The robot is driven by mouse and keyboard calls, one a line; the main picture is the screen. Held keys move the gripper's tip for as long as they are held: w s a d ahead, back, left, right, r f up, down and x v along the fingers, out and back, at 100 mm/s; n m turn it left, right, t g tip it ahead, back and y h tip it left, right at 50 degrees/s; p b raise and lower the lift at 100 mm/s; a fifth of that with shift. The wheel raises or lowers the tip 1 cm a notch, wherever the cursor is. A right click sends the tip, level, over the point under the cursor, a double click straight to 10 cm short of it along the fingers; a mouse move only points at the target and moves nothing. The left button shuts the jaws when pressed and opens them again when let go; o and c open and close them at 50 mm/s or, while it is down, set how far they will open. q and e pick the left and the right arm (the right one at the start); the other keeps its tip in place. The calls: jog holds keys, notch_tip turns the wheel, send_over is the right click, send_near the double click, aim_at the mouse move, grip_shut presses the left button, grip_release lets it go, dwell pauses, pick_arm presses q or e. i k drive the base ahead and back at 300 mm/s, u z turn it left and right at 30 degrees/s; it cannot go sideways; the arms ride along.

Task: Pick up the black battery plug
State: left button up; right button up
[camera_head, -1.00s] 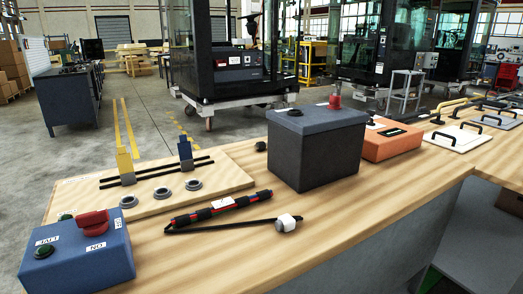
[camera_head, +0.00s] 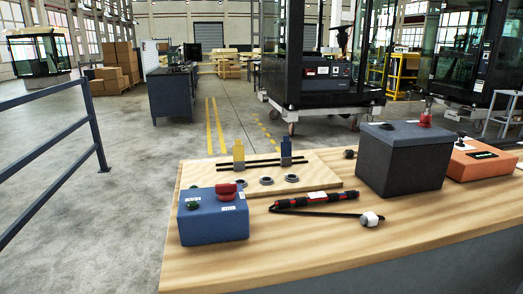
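A small black rounded piece (camera_head: 350,154), which looks like the battery plug, lies on the wooden bench top. It is just left of the dark grey battery box (camera_head: 405,163) and right of the light wooden board's back edge. It is too small to make out details. Neither of my grippers is in view.
The wooden bench (camera_head: 330,258) holds a blue switch box (camera_head: 213,218) with a red knob, a board (camera_head: 330,177) with levers and rings, a black-and-red rod (camera_head: 312,201) with a strap, and an orange box (camera_head: 478,163). A railing (camera_head: 55,135) stands left; the floor between is clear.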

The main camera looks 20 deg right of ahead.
aim_at(348, 154)
jog(key=u, duration=1.9)
jog(key=i, duration=2.4)
jog(key=z, duration=2.3)
jog(key=i, duration=4.05)
jog(key=z, duration=2.5)
jog(key=i, duration=2.85)
